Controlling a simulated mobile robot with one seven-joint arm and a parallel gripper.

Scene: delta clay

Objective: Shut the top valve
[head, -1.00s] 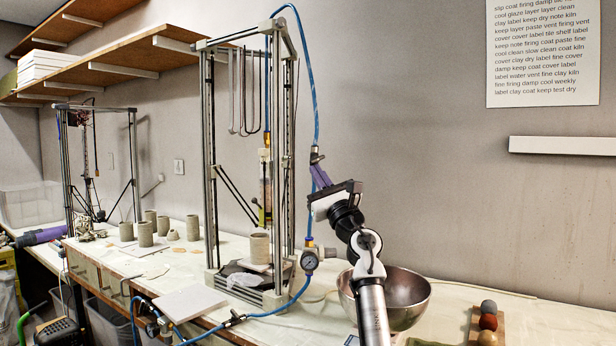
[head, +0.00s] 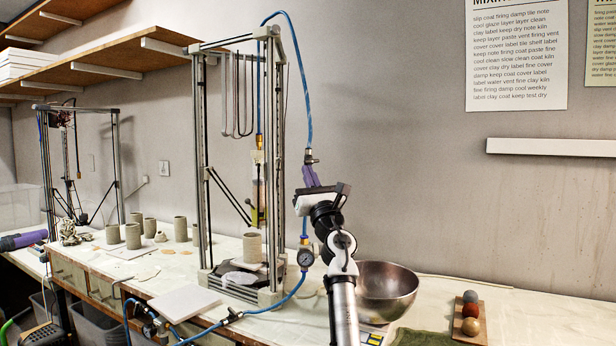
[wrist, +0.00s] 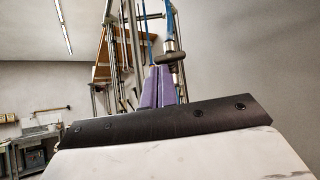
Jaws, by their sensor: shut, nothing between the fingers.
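The top valve (head: 309,157) is a small metal fitting with a dark handle on the blue hose beside the tall frame. In the wrist view the valve (wrist: 174,58) is just beyond my fingertips, slightly right, and its dark handle looks roughly crosswise to the hose. My gripper (head: 308,168) has purple fingers pointing up, close below the valve. In the wrist view my gripper (wrist: 158,69) is shut and empty, the fingers side by side. Whether the fingertips touch the handle I cannot tell. The hose just below the valve is partly hidden by my gripper.
The tall metal frame (head: 203,150) stands left of my gripper. A pressure gauge (head: 305,258) hangs on the hose below. A metal bowl (head: 390,292) sits right of my arm. Other valve fittings (head: 232,315) lie along the bench front. The wall side at right is open.

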